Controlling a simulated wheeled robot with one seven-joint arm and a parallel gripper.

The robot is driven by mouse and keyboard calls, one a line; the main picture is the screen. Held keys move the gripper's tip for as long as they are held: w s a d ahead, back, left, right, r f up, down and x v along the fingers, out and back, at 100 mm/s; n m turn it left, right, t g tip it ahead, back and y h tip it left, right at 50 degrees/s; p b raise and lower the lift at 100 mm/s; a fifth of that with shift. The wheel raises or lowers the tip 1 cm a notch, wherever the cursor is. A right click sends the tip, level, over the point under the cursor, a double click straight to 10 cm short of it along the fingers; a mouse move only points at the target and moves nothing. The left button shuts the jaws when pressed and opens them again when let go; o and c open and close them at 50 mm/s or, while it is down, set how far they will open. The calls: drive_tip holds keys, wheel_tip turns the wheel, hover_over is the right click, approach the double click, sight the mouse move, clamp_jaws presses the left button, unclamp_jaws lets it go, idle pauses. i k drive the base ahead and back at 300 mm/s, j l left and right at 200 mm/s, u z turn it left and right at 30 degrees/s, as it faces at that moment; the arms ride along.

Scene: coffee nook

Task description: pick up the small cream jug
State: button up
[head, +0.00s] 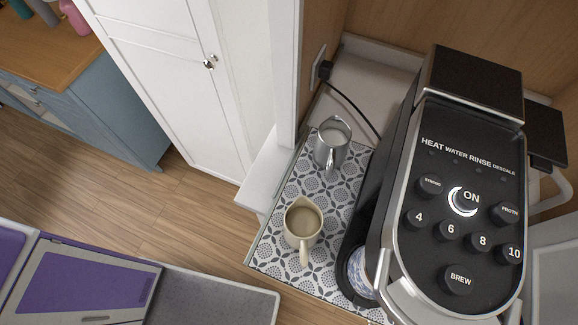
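The small cream jug (302,224) stands upright on a grey-and-white patterned mat (266,250). Its spout points up and to the left, and its handle points down toward the front of the mat. Its inside looks beige; I cannot tell whether it holds liquid. A shiny metal jug (331,146) stands behind it on the same mat, with a clear gap between the two. My gripper is not in view.
A tall black coffee machine (462,190) stands close to the right of the cream jug. A cable runs from a wall socket (325,68) behind it. A white cupboard (165,60) stands at the left. The wooden floor (150,225) beside the mat is clear.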

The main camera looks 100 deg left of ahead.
sight(303, 220)
drive_tip(key=k+u, duration=0.1)
drive_tip(key=u, duration=0.3)
drive_tip(key=k+j+u, duration=0.1)
drive_tip(key=u, duration=0.25)
drive_tip(key=j+u, duration=0.2)
drive_tip(key=u, duration=0.2)
drive_tip(key=k+j, duration=0.05)
